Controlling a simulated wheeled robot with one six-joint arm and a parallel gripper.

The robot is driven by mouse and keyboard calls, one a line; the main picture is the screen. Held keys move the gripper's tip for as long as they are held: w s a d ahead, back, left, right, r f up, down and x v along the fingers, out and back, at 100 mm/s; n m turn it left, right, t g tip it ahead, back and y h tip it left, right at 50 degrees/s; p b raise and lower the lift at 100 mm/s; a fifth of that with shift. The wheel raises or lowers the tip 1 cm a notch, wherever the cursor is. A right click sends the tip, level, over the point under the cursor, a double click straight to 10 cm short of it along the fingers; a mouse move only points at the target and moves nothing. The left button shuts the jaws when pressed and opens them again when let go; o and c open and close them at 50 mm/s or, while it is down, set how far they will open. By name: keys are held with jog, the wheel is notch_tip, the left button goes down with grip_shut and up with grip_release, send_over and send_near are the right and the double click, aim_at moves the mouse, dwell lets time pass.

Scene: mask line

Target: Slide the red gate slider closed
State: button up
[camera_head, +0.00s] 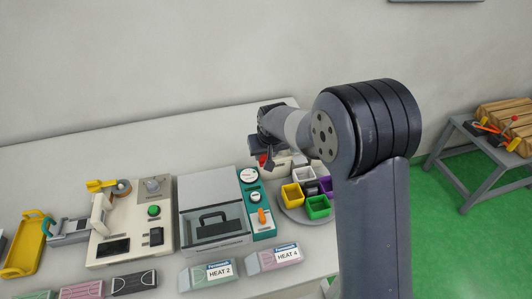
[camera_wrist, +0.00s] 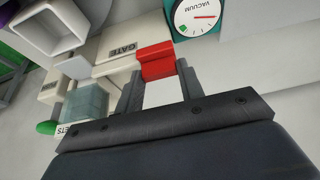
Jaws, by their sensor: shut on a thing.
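The red gate slider (camera_wrist: 155,60) shows in the wrist view on a cream unit labelled GATE (camera_wrist: 123,51). My gripper (camera_wrist: 156,80) has its two dark fingers on either side of the slider's lower part and is shut on it. In the head view my gripper (camera_head: 266,143) is at the back of the table, and a bit of the red slider (camera_head: 263,160) shows just below it. The rest of the gate unit is largely hidden by my arm there.
A teal panel with a round VACUUM gauge (camera_wrist: 197,14) stands close beside the slider. A round tray (camera_head: 287,211) with several coloured square cups is in front of my gripper. A clear-lidded machine (camera_head: 215,190) stands to the left. Two HEAT boxes (camera_head: 275,257) lie near the front.

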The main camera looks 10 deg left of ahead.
jog(key=d, duration=0.1)
jog(key=w+d, duration=0.1)
jog(key=d, duration=0.1)
jog(key=w+d, duration=0.1)
jog(key=shift+w+d+b, duration=0.1)
jog(key=shift+d+b, duration=0.15)
jog(key=shift+b, duration=0.15)
grip_shut()
jog(key=o, duration=1.3)
grip_release()
jog(key=shift+c, duration=0.2)
jog(key=shift+r, duration=0.1)
